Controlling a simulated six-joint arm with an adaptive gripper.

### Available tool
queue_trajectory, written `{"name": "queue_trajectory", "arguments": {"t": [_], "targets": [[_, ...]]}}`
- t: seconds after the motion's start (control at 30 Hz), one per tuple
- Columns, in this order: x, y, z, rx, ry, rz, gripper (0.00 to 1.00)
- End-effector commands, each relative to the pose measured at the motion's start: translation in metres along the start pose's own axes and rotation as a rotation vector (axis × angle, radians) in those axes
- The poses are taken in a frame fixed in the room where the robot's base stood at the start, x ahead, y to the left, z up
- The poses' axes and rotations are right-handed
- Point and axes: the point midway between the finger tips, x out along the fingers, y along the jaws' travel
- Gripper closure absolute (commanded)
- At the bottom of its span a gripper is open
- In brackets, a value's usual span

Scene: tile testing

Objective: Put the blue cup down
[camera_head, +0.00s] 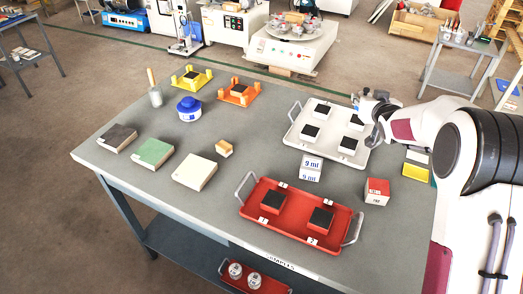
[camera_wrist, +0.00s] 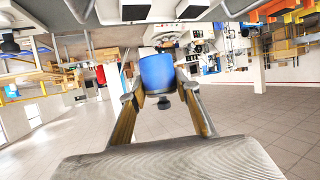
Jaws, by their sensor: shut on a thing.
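The blue cup (camera_wrist: 157,73) is between the two fingers of my gripper (camera_wrist: 158,98) in the wrist view. My gripper is shut on it, with a finger against each side. A dark piece shows below the cup between the fingers. In the head view my gripper (camera_head: 368,104) is at the far right edge of the table, by the white tray's right corner. The cup is hard to make out there, largely hidden by the gripper.
The white tray (camera_head: 296,131) holds several dark-topped blocks. A red tray (camera_head: 292,221) with two blocks lies in front. A blue jar (camera_head: 188,110), yellow stand (camera_head: 192,78) and orange stand (camera_head: 238,92) stand at left. The grey table (camera_head: 225,205) has bare room at its centre.

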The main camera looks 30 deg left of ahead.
Motion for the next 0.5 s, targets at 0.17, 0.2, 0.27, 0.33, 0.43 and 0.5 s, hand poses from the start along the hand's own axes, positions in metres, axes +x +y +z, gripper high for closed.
{"name": "queue_trajectory", "arguments": {"t": [0.17, 0.2, 0.27, 0.33, 0.43, 0.5], "targets": [[0.006, -0.051, -0.01, -0.009, 0.002, -0.023, 0.94], [0.006, -0.06, -0.012, -0.01, 0.002, -0.026, 0.94], [0.007, -0.074, -0.015, -0.011, 0.003, -0.031, 0.94], [0.008, -0.087, -0.017, -0.013, 0.003, -0.034, 0.94], [0.009, -0.104, -0.019, -0.014, 0.002, -0.039, 0.94], [0.009, -0.115, -0.02, -0.017, 0.002, -0.041, 0.94]]}}
